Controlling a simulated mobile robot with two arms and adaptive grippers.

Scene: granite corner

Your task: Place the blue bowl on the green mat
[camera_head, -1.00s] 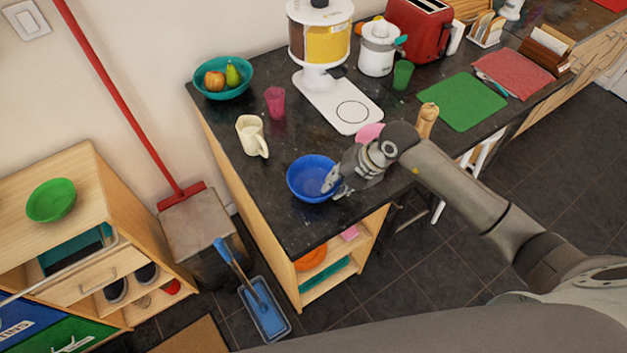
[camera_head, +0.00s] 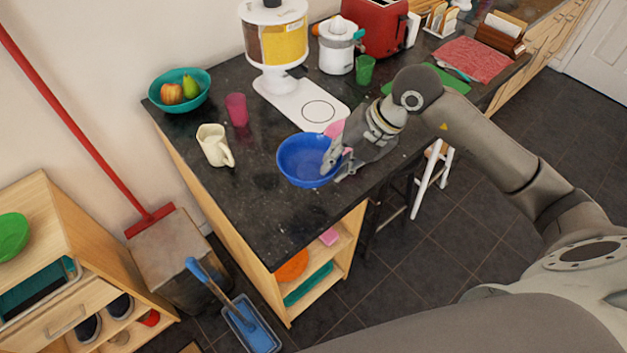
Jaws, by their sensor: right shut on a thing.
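The blue bowl (camera_head: 300,161) is upright over the dark counter, near its front edge. My right gripper (camera_head: 334,166) is shut on the right side of its rim. The bowl looks raised off the counter, though the gap beneath it is hard to see. The green mat (camera_head: 453,81) lies flat on the counter to the upper right of the bowl. My right arm hides most of the mat. My left gripper is out of view.
A white mug (camera_head: 214,146), a pink cup (camera_head: 236,110) and a teal fruit bowl (camera_head: 206,92) stand left of the dispenser (camera_head: 276,45). A green cup (camera_head: 365,69) stands near the mat. The red cloth (camera_head: 474,58) lies beyond it. The front-left counter (camera_head: 258,212) is clear.

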